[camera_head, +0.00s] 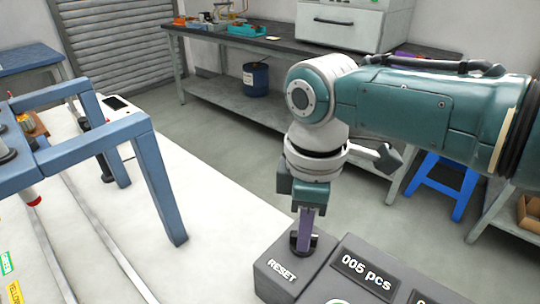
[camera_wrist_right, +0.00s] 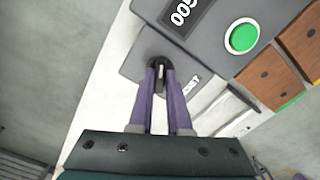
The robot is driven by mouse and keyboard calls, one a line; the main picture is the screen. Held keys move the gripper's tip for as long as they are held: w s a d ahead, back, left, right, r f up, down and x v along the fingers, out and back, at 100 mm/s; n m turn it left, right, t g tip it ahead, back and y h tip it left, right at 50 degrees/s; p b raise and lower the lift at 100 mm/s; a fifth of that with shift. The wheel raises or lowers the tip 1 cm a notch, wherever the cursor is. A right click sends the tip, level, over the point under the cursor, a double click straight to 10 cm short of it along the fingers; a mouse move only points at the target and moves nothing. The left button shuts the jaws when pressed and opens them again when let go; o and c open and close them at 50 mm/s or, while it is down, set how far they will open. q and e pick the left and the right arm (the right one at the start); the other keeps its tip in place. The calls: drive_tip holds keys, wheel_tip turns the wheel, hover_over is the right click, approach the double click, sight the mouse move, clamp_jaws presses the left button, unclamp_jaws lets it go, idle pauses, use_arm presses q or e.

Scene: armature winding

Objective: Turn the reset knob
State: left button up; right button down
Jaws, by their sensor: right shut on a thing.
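The reset knob (camera_head: 313,241) is a small dark knob on top of a grey box labelled RESET (camera_head: 272,277). My right gripper (camera_head: 305,236) comes down on it from above, with purple fingers around the knob. In the right wrist view the two fingers (camera_wrist_right: 159,75) are closed in on either side of the black knob (camera_wrist_right: 155,63), which has a light mark on it. My right gripper is shut on the knob. The fingers hide part of the knob in both views. My left gripper is not in view.
A grey panel reading 005 pcs (camera_head: 366,274) adjoins the reset box, with a green button (camera_wrist_right: 242,37). A blue metal frame (camera_head: 160,185) stands on the white table (camera_head: 205,225) at the left. Bare white tabletop lies between the frame and the box.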

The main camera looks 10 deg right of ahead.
drive_tip(key=m+p, duration=0.1)
drive_tip(key=m, duration=0.3)
drive_tip(key=shift+a+r+m, duration=0.1)
drive_tip(key=shift+m, duration=0.2)
idle(0.3)
drive_tip(key=c, duration=0.9)
unclamp_jaws()
drive_tip(key=shift+o, duration=0.2)
drive_tip(key=shift+r+p, duration=0.3)
drive_tip(key=shift+p, duration=0.2)
wheel_tip(320, 180, up, 9)
drive_tip(key=p, duration=0.3)
